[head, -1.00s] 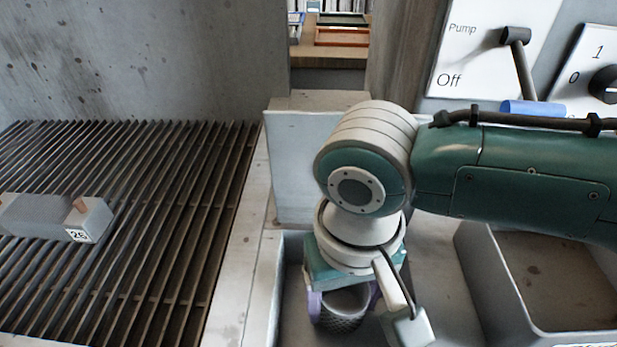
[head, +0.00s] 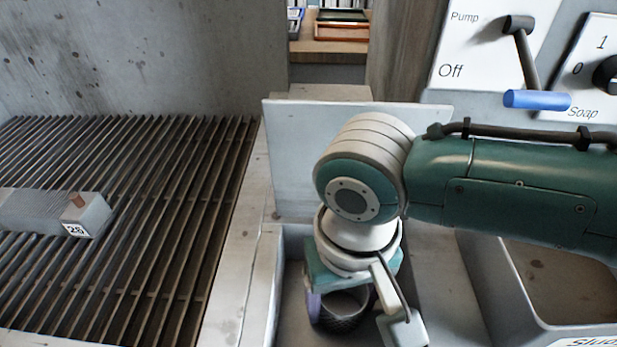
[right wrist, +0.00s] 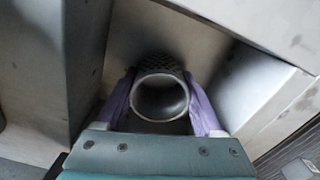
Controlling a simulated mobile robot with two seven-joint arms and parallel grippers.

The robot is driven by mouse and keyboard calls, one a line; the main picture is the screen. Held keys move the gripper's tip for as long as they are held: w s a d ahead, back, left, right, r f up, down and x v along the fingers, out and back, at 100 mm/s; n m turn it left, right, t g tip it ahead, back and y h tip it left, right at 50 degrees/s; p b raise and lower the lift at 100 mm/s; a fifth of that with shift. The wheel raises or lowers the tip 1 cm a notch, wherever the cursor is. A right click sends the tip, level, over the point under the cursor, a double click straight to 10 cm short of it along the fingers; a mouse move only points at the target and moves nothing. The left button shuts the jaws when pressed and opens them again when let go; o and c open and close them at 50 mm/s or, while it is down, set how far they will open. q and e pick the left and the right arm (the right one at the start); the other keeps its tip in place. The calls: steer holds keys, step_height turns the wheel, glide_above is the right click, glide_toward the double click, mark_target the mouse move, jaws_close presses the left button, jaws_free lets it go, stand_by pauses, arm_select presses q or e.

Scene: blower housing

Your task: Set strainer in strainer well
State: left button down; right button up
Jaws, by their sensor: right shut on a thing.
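The strainer (head: 343,311) is a dark mesh cup with a pale round rim. It also shows in the right wrist view (right wrist: 160,99), rim facing the camera. My right gripper (head: 340,300) points down, its purple fingers on both sides of the strainer. In the right wrist view the gripper (right wrist: 161,104) is shut on the strainer. The strainer is inside a grey walled well (head: 292,297), between its side walls. The strainer's lower end is hidden, so I cannot tell whether it touches the floor. My left gripper is not in view.
A slatted grate (head: 150,270) lies at left with a grey block (head: 88,216) marked 26 on it. An open grey bin (head: 510,300) stands at right. A pump lever (head: 525,60) with a blue handle and a soap knob are on the back wall.

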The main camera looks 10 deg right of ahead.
steer(key=o, duration=1.5)
step_height(320, 180, up, 9)
steer(key=p, duration=0.3)
steer(key=shift+r, duration=0.5)
